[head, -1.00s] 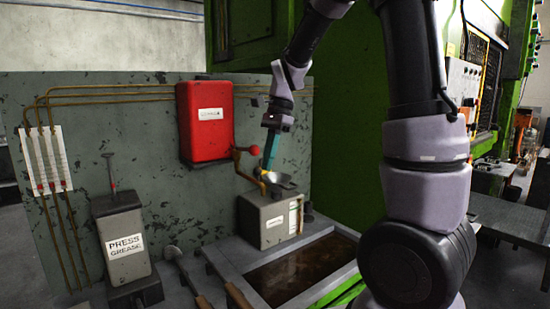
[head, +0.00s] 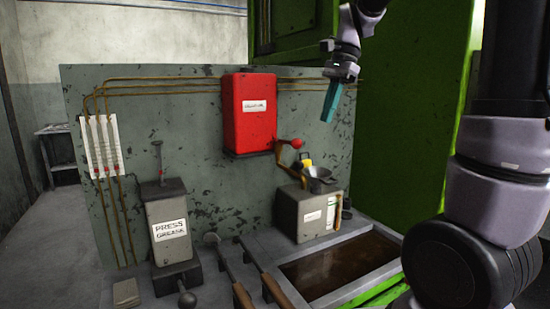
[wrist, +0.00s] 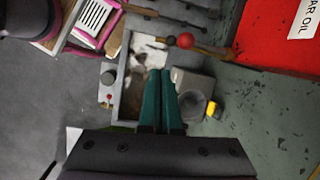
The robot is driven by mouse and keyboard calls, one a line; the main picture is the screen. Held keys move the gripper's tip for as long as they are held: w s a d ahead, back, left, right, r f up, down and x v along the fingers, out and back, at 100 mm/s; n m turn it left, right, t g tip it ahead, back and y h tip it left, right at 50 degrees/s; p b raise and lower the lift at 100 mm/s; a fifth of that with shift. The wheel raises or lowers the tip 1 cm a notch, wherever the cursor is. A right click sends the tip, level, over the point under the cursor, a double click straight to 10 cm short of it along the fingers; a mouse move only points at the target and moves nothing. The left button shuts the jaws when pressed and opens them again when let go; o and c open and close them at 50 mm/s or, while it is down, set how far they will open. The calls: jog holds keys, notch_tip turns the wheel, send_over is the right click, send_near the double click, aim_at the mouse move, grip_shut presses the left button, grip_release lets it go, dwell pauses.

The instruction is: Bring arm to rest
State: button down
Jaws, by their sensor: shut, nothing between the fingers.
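My gripper (head: 332,100) is raised in the head view, in front of the green press body and to the right of the red box. Its teal fingers point down and are together, with nothing between them. In the wrist view the shut fingers (wrist: 162,78) point toward the small grey box (wrist: 190,85) with the funnel, which lies well below them. My arm is bent, with its upper links at the right of the head view.
A red box (head: 248,115) hangs on the grey-green panel (head: 200,110). Below stand a grey box with a funnel (head: 308,215), a lever with a red ball (head: 296,143), a trough of dark liquid (head: 335,268) and a press grease pump (head: 172,225). Open air surrounds my gripper.

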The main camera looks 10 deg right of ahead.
jog(key=s+d+n+t+h, duration=0.1)
jog(key=s+d+n+t, duration=0.3)
jog(key=s, duration=0.9)
jog(key=f+n+t, duration=0.1)
jog(key=n+t, duration=0.2)
jog(key=shift+s+n+t, duration=0.3)
jog(key=shift+n+t, duration=0.1)
